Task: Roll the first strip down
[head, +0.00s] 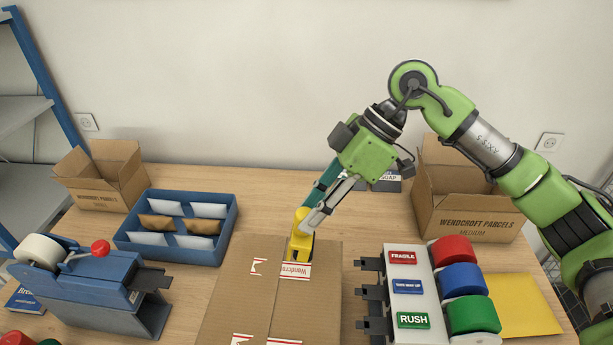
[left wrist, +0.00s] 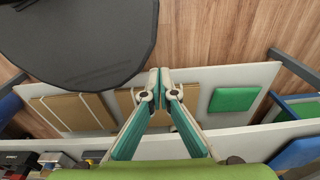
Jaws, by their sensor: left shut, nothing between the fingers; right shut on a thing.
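A closed brown carton (head: 228,305) lies at the front middle of the counter in the head view, its seam running away from me. A white and red printed strip (head: 295,271) lies near its far end, across the seam. Smaller red and white pieces show at its left and at the carton's near end. My right gripper (head: 304,220) is shut on a yellow hand tool (head: 299,243), which is at the carton's far end just behind the strip. Its underside is hidden, so contact is unclear. My left gripper (left wrist: 158,82) is shut and empty in the left wrist view.
A blue tape dispenser (head: 95,292) stands at left, a blue tray (head: 222,239) of packets behind it. Open cartons stand at back left (head: 105,178) and back right (head: 470,215). A label rack (head: 417,270) with coloured rolls is close on the carton's right, beside a yellow envelope (head: 527,303).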

